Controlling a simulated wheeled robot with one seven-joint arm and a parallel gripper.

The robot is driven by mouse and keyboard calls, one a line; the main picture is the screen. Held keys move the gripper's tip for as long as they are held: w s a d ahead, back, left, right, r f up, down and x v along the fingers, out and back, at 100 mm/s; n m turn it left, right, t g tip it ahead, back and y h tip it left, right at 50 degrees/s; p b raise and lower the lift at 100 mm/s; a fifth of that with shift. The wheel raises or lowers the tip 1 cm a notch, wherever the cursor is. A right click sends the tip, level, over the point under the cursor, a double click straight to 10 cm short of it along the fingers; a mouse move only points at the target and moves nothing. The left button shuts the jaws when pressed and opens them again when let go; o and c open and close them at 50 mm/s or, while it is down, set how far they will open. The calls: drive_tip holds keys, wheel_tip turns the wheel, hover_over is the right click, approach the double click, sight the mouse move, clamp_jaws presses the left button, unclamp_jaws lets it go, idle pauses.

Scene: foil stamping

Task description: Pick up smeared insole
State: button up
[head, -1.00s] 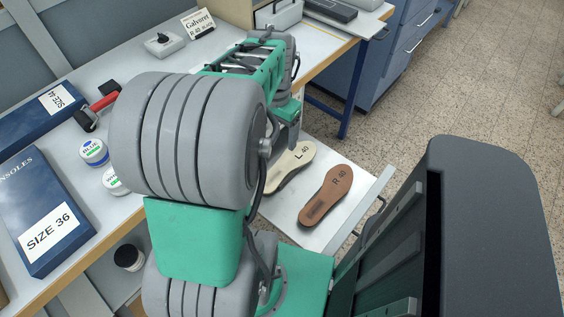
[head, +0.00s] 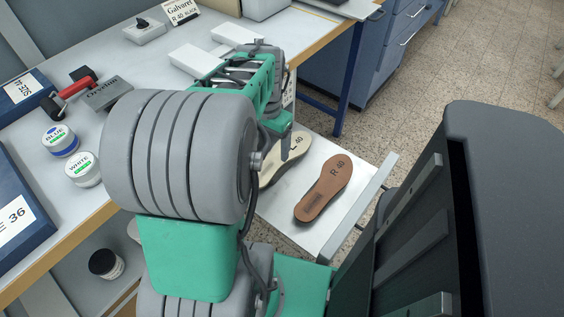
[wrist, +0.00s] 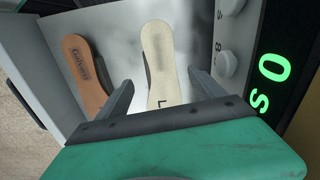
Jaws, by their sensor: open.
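The cream insole marked L (wrist: 161,62) has a blurred dark smear at its heel in the wrist view. It lies flat on a pale tray (head: 336,236), partly hidden by my arm in the head view (head: 292,146). Beside it lies the brown R 40 insole (head: 323,188), with a clearer heel stamp in the wrist view (wrist: 84,72). My gripper (wrist: 160,80) is open, with its fingers on either side of the cream insole in the picture. Nothing is held. I cannot tell the height gap to the insole.
A panel with round buttons (wrist: 228,64) and a glowing green display (wrist: 270,85) stands close right of my gripper in the wrist view. The worktable holds white and blue jars (head: 83,169), a red-handled roller (head: 74,88) and boxes. The tray has a raised outer edge (head: 360,207).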

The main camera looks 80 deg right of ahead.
sight(269, 166)
drive_tip(key=f, duration=0.2)
drive_tip(key=f+b, duration=0.1)
drive_tip(key=f, duration=0.4)
drive_tip(key=shift+w+a+f+b, duration=0.1)
drive_tip(key=shift+w+f+b, duration=0.2)
drive_tip(key=shift+b, duration=0.1)
drive_tip(key=shift+c, duration=0.4)
drive_tip(key=shift+r, duration=0.1)
clamp_jaws()
